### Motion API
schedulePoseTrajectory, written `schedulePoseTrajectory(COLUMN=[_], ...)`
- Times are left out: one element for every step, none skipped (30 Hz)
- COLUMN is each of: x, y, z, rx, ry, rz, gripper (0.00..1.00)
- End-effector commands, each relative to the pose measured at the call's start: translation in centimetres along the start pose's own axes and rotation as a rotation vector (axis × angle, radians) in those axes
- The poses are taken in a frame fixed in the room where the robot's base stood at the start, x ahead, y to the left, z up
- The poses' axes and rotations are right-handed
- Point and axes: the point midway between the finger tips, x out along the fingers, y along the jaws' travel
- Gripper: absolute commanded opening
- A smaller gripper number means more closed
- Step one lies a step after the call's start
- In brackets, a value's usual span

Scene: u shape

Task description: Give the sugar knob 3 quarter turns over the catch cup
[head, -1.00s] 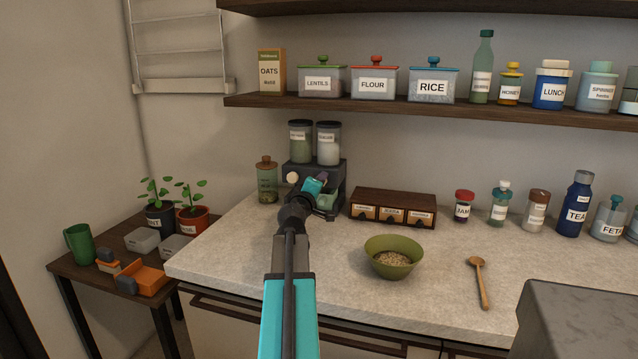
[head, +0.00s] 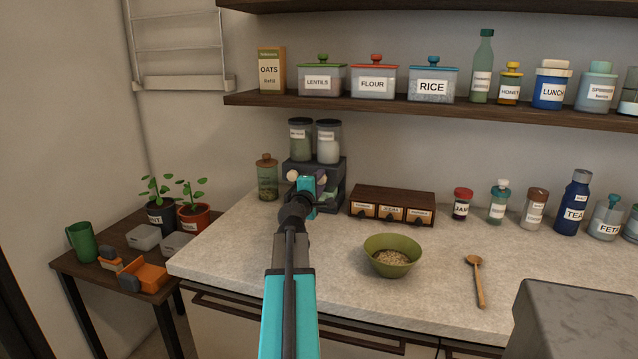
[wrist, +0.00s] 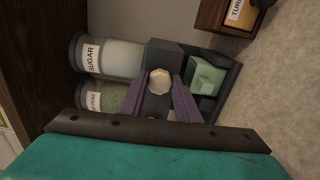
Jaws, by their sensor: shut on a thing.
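The dark dispenser (head: 300,171) stands at the back left of the counter. The sugar jar (head: 328,142) is the right one of its two jars and also shows in the wrist view (wrist: 112,56). In the wrist view, the purple fingers of my gripper (wrist: 160,88) are shut on the pale, faceted sugar knob (wrist: 159,80). My gripper (head: 308,192) covers much of the dispenser's front in the head view. The pale green catch cup (wrist: 207,76) sits in the dispenser's base, below the knob. The cup's contents cannot be made out.
A second jar (head: 300,141) stands left of the sugar, with a cream knob (head: 293,175) below it. A corked jar (head: 267,178) is to the left. A small drawer box (head: 392,204), a green bowl (head: 390,262) and a wooden spoon (head: 478,283) are to the right.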

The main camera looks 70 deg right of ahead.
Motion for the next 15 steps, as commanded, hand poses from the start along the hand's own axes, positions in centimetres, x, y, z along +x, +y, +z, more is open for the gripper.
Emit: schedulePoseTrajectory(x=[0.15, 0.15, 0.15, 0.15, 0.15, 0.15, 0.14, 0.13, 0.11, 0.10, 0.09, 0.08, 0.07, 0.06, 0.05], y=[0.30, 0.30, 0.30, 0.30, 0.30, 0.28, 0.26, 0.24, 0.21, 0.19, 0.17, 0.15, 0.14, 0.12, 0.11], z=[0.15, 0.15, 0.15, 0.15, 0.16, 0.15, 0.15, 0.13, 0.11, 0.10, 0.09, 0.07, 0.07, 0.06, 0.05], rx=[-0.001, -0.001, -0.001, -0.001, -0.001, -0.001, -0.001, 0.000, 0.000, 0.000, 0.000, 0.001, 0.001, 0.001, 0.001], ry=[-0.002, -0.002, -0.002, -0.002, -0.002, -0.002, -0.002, -0.002, -0.001, -0.001, -0.001, -0.001, -0.001, -0.001, -0.001], rz=[0.004, 0.004, 0.004, 0.004, 0.004, 0.003, 0.003, 0.003, 0.003, 0.002, 0.002, 0.002, 0.002, 0.001, 0.001], gripper=[0.07, 0.07, 0.07, 0.07, 0.34, 0.41, 0.46, 0.47, 0.47, 0.47, 0.47, 0.47, 0.47, 0.47, 0.47])
